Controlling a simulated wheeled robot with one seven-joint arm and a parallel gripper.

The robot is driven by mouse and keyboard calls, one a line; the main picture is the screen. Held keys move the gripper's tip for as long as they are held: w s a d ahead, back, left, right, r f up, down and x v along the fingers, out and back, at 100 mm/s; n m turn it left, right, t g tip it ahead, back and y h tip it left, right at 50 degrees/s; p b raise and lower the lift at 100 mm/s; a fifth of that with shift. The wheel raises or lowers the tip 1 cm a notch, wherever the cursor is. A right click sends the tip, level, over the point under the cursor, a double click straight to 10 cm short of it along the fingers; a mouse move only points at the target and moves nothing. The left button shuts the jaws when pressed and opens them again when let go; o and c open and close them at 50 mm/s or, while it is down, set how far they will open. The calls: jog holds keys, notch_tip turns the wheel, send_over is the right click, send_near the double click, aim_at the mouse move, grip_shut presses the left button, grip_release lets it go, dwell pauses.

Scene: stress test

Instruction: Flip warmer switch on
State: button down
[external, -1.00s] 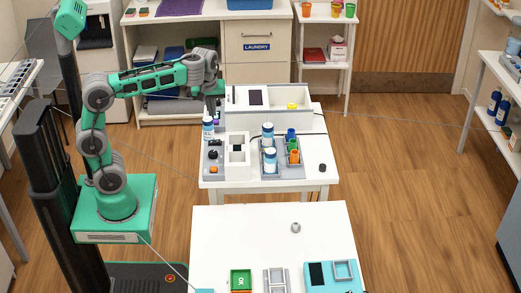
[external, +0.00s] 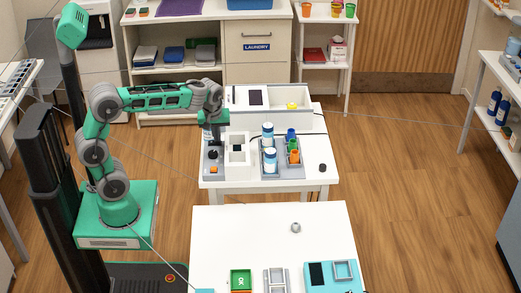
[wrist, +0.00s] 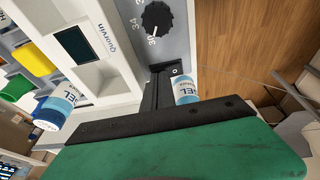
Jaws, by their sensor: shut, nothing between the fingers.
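The warmer is a grey panel (external: 213,176) beside a white housing with a dark well (external: 237,148), on the white table. A black numbered dial (wrist: 157,18) sits on the panel and also shows in the external view (external: 212,155). An orange part (external: 213,169) is at the panel's near end. My gripper (wrist: 159,76) is shut and empty, pointing down at the panel's far end, beyond the dial. An "O" mark (wrist: 174,70) shows right beside the fingertips. The switch itself is hidden behind the fingers, so I cannot tell its position or whether they touch it.
A gel bottle (wrist: 186,90) stands close beside my fingers. Another blue-and-white bottle (wrist: 60,106) is in the grey rack (external: 284,174) right of the warmer, with coloured cups. A white box (external: 270,119) stands behind. A small black object (external: 322,168) lies at the table's right.

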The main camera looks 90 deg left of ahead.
jog(key=shift+r+p, duration=0.1)
jog(key=shift+p, duration=0.35)
jog(key=shift+w+g+p, duration=0.15)
jog(key=shift+g+p, duration=0.15)
jog(key=shift+p, duration=0.45)
jog(key=shift+f+b, duration=0.3)
jog(key=shift+b, duration=0.2)
jog(key=shift+s+r, duration=0.2)
jog(key=shift+s, duration=0.6)
jog(key=shift+r, duration=0.1)
